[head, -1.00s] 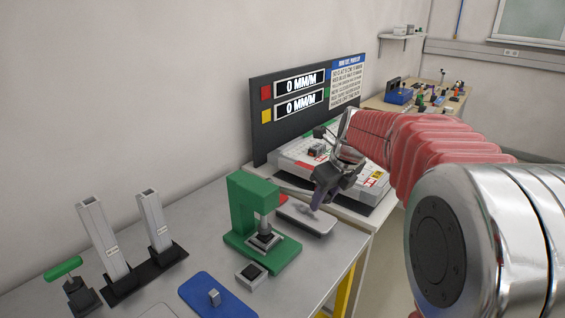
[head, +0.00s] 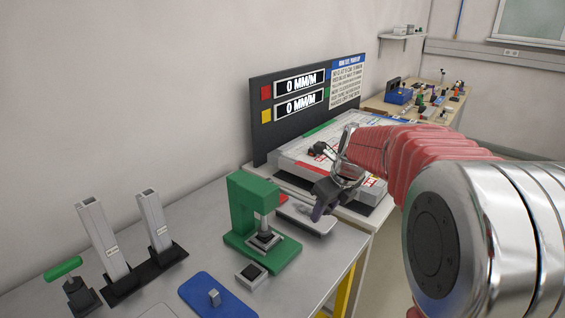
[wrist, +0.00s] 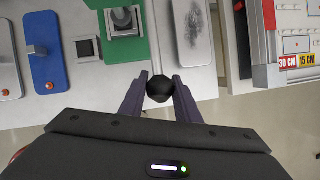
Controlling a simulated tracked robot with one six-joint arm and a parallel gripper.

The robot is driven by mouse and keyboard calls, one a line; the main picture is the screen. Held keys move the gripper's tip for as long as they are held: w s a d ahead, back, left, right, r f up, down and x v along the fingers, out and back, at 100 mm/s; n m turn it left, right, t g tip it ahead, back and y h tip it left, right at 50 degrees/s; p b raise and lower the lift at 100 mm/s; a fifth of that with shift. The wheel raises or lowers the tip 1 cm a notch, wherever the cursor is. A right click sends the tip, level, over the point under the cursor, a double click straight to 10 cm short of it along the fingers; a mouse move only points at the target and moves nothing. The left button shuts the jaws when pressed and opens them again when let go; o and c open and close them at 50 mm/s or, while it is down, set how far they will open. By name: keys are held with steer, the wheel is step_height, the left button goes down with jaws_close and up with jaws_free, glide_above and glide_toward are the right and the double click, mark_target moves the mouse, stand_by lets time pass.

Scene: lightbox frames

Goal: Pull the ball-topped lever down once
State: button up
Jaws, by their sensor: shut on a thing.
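The lever's black ball (wrist: 160,89) sits between my gripper's two fingers (wrist: 158,84) in the wrist view, and the fingers are shut on it. In the head view my gripper (head: 319,211) is low to the right of the green press (head: 239,205), and the ball is hidden by the fingers.
A pale tray (head: 317,225) lies under and behind my gripper. A blue plate (head: 205,290) and a small square block (head: 251,275) lie in front of the press. The table's edge is close on the right. A grey machine with a display panel (head: 262,135) stands behind.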

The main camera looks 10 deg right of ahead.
steer(key=shift+s+f, duration=0.1)
steer(key=shift+f, duration=0.15)
steer(key=shift+f, duration=1.5)
steer(key=o, duration=1.2)
steer(key=shift+w+a, duration=0.1)
steer(key=shift+w, duration=0.1)
steer(key=shift+r, duration=0.15)
steer(key=v, duration=1.3)
steer(key=shift+r, duration=0.2)
steer(key=shift+n, duration=0.3)
